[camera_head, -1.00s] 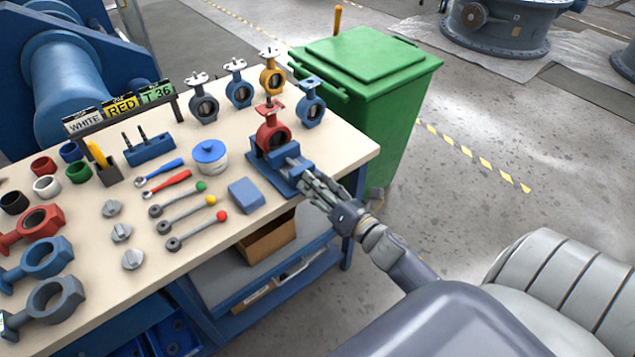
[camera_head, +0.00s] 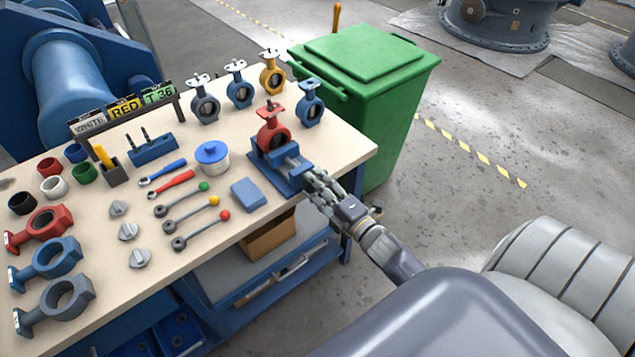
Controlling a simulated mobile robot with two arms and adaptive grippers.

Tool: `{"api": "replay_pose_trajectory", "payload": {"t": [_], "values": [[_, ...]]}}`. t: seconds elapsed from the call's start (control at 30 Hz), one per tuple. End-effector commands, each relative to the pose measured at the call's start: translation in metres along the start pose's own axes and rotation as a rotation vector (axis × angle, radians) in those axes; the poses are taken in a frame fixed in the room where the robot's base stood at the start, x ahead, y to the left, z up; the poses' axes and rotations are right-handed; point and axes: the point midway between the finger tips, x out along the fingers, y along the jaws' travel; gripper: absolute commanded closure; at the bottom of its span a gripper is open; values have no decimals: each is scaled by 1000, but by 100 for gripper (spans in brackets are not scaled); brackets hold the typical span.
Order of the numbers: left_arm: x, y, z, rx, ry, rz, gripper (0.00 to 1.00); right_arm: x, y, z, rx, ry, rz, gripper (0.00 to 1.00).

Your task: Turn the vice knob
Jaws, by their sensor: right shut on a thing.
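The blue vice (camera_head: 273,168) sits at the right end of the workbench, near its front edge. A red butterfly valve body (camera_head: 272,132) stands upright in its jaws. My right gripper (camera_head: 313,183) is at the front end of the vice, shut on the vice knob. The knob itself is hidden behind the fingers. My left gripper is not in the view.
The workbench (camera_head: 225,132) holds several valves, handles with coloured balls, wrenches, rings, a white pot with a blue lid (camera_head: 212,156) and a blue block (camera_head: 248,194). A green bin (camera_head: 385,110) stands beyond the right end.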

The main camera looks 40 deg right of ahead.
Motion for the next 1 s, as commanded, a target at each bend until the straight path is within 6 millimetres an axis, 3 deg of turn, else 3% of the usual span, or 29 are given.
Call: {"api": "replay_pose_trajectory", "payload": {"t": [1.0], "values": [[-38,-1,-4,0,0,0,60,0,-3,-1,966,-2,-4,82]]}}
